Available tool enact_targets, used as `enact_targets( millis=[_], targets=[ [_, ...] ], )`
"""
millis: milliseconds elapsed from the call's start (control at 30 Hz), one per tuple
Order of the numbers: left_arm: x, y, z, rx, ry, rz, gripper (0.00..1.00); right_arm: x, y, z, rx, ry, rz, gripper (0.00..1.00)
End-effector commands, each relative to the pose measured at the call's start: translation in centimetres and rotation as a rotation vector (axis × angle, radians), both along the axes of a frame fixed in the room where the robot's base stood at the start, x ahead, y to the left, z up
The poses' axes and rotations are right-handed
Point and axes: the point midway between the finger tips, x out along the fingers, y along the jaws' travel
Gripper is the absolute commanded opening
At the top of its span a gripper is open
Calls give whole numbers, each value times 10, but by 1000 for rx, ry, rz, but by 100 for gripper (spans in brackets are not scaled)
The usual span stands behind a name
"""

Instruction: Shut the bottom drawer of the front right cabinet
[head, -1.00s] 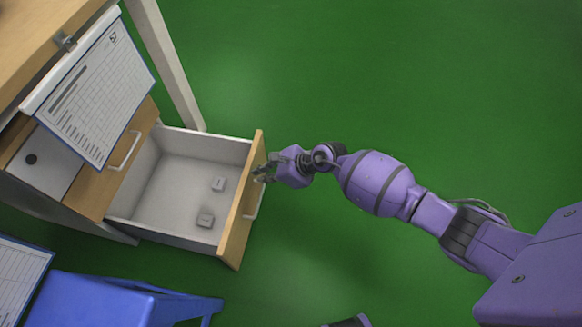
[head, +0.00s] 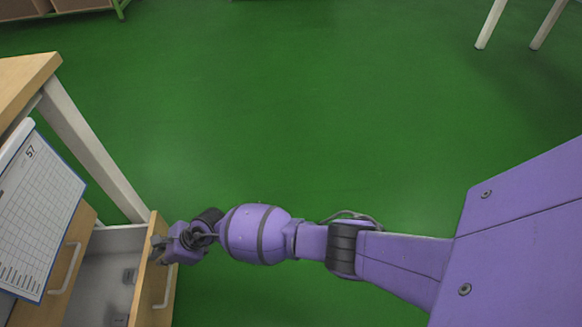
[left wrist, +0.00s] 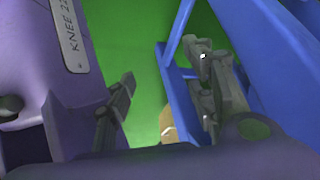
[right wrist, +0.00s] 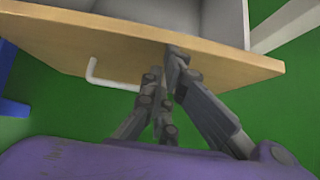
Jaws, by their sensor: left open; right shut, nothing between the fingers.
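The bottom drawer (head: 148,300) of the cabinet is pulled out, with a wooden front, pale inside and small grey blocks in it. My right gripper (head: 157,247) is shut and empty at the far part of the drawer front. In the right wrist view its closed fingertips (right wrist: 170,60) are against or very near the wooden front (right wrist: 95,40), right of the white handle (right wrist: 104,78). Whether they touch is hard to tell. The upper drawer front (head: 70,262) is further back. My left gripper (left wrist: 163,98) is open and empty; it is outside the head view.
A blue stool frame (left wrist: 270,65) is close beside my left gripper. The green floor (head: 300,110) beyond my right arm is clear. White legs (head: 490,25) stand at the far right.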

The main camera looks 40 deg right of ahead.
Motion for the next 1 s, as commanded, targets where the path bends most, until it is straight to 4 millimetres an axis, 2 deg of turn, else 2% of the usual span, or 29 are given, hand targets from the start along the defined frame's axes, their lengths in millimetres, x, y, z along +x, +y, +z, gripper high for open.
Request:
enact_targets(
  millis=[33,200,500,700,1000],
  targets=[
    [-2,0,-7,0,7,-2,50,10,15,-1,2,-3,3,0],
    [-3,1,-20,3,20,-11,50,31,54,-3,-1,-2,5,0],
    [3,4,-39,10,30,-47,50,62,105,-1,0,-2,2,0],
    [8,3,-46,10,27,-57,50,72,123,1,1,-4,1,0],
    [10,4,-48,12,25,-70,50,77,129,3,2,-4,1,0]
  ],
)
